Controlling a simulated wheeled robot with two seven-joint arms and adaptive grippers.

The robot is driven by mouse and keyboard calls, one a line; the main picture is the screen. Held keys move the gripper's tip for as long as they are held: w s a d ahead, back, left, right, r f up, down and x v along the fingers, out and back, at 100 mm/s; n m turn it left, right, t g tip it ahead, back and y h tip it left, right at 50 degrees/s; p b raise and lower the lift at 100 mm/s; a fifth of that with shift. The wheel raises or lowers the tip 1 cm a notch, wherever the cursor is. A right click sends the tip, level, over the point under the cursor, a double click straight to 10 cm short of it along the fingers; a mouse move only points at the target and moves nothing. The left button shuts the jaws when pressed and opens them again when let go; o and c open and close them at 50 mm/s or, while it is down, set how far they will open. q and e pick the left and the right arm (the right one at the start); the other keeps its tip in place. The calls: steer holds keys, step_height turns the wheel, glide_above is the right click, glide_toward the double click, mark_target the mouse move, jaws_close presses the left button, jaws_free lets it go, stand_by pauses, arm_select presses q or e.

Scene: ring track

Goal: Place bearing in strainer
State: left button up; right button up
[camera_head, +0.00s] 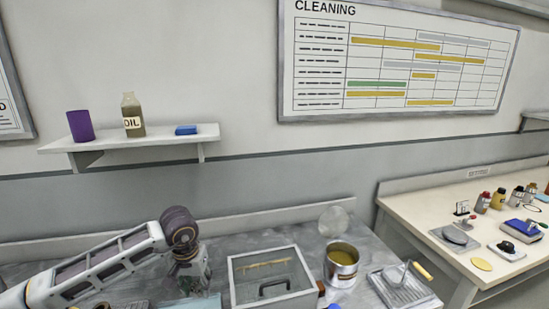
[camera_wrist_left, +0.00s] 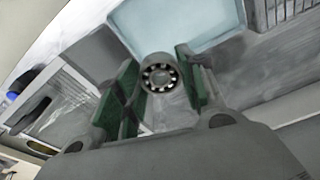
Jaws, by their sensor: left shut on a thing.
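The bearing (camera_wrist_left: 158,62) is a small steel ring with balls showing. In the left wrist view it sits between the green pads of my left gripper (camera_wrist_left: 160,74), which is shut on it. In the head view my left gripper (camera_head: 193,274) points down over the grey bench, left of a glass-topped box; the bearing cannot be made out there. A light blue tray (camera_wrist_left: 175,22) lies below and beyond the bearing in the wrist view; its edge shows in the head view (camera_head: 198,302). I cannot clearly make out a strainer. My right gripper is not in view.
The glass-topped box (camera_head: 235,290) with a dark handle stands right of my left gripper. A can of yellow liquid (camera_head: 341,256) and a grey tray with a yellow-handled tool (camera_head: 405,288) are farther right. A wall shelf (camera_head: 170,139) is above; a cluttered side table (camera_head: 425,205) stands right.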

mark_target(197, 281)
arm_select(q)
steer(key=w+f, duration=0.2)
steer(key=shift+w+a+f, duration=0.1)
steer(key=shift+a+f, duration=0.25)
steer(key=s+f, duration=0.1)
steer(key=f, duration=0.1)
steer(key=s+f, duration=0.2)
steer(key=f, duration=0.1)
steer(key=s+f, duration=0.2)
steer(key=f, duration=0.1)
steer(key=shift+s+d, duration=0.2)
steer(key=shift+s, duration=0.05)
stand_by(0.3)
stand_by(0.3)
steer(key=shift+r, duration=0.15)
